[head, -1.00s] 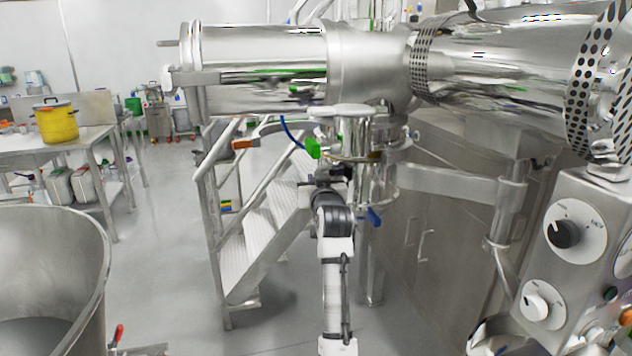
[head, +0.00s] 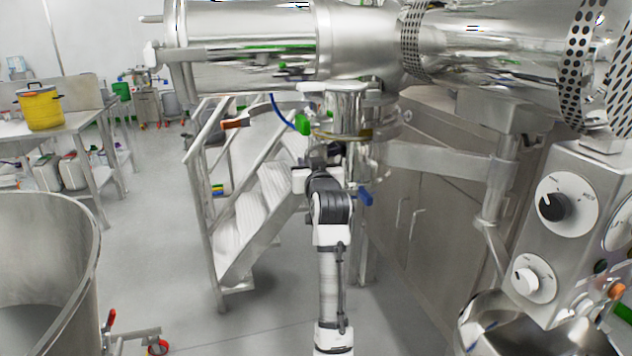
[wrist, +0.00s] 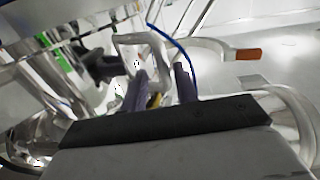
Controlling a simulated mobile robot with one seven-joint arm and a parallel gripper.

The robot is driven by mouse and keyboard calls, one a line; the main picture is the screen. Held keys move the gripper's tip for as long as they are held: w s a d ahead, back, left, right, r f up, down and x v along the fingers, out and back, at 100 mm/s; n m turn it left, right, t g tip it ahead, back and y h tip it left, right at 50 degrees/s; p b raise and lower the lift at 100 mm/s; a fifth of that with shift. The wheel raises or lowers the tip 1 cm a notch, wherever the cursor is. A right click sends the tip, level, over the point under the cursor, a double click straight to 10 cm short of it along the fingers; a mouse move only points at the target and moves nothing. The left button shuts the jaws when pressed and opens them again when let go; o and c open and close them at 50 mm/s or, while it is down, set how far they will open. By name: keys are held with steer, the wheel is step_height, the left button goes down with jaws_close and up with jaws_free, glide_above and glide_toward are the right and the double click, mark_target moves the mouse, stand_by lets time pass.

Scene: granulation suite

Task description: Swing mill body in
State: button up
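The mill body, as I take it, is the upright steel housing (head: 345,112) under the large horizontal steel cylinder (head: 250,45). A green part and a blue hose are at its left side. My gripper (head: 322,158) is just below and in front of this housing, partly hidden by my wrist. In the wrist view, the two dark fingers of my gripper (wrist: 163,84) stand apart at a bent steel handle (wrist: 150,38). One leg of the handle runs down near the gap between the fingers. I cannot tell whether they grip it.
A lever with an orange grip (head: 236,124) sticks out left of the housing. Steel steps (head: 262,205) stand behind. A control box (head: 570,215) is at the right, and a large steel bowl (head: 45,265) is at the lower left. The floor between bowl and steps is clear.

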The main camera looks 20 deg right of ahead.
steer(key=s+a+b, duration=0.1)
steer(key=s+b, duration=0.1)
steer(key=s, duration=0.8)
steer(key=shift+s+r+b, duration=0.15)
steer(key=shift+s+b, duration=0.25)
steer(key=shift+a, duration=0.1)
